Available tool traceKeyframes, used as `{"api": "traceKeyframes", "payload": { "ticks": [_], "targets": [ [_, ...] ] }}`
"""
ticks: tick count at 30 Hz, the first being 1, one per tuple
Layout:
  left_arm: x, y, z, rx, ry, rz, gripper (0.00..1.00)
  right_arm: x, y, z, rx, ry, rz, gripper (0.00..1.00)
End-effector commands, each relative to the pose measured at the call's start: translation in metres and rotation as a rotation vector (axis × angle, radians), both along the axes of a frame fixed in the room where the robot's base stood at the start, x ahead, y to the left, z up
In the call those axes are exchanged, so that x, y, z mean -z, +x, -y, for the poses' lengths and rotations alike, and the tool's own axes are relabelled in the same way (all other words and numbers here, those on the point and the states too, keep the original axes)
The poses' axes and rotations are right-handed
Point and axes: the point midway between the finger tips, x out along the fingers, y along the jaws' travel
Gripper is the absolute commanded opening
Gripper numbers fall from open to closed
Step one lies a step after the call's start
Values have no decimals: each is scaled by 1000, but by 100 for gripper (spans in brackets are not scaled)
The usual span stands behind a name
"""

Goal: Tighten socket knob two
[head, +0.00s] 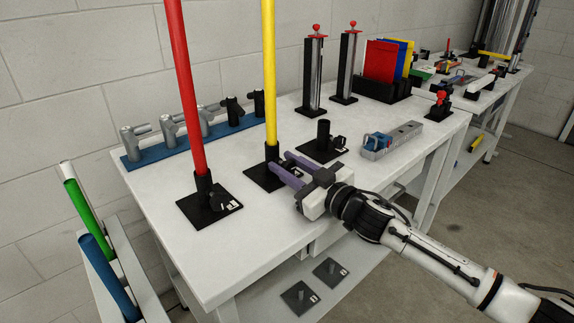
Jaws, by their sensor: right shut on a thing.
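A yellow pole (269,75) stands upright in the middle black socket (270,154), whose flat base plate (256,180) lies on the white table. My right gripper (281,163), with purple fingers, reaches in from the right at this socket. Its fingers are shut on the socket's knob, which they hide. A red pole (180,90) stands in the socket to the left (205,193), on its own black plate. A third socket (323,135), with a knob (339,142) on its right, is empty. My left gripper is not in view.
A blue rack (134,163) with grey and black tools stands along the back left. A grey block (393,140) with a blue tool lies to the right. Green (82,208) and blue (97,258) poles lie at the lower left. The table's front left is clear.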

Motion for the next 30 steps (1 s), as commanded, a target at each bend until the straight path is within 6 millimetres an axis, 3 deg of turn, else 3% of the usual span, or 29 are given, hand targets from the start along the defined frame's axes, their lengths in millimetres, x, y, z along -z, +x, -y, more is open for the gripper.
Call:
{"api": "traceKeyframes", "payload": {
  "ticks": [12,30],
  "targets": [
    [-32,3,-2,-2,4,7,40,-4,0,1,0,170,-126,6],
    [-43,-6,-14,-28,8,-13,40,0,1,2,0,462,-337,6]
  ]
}}
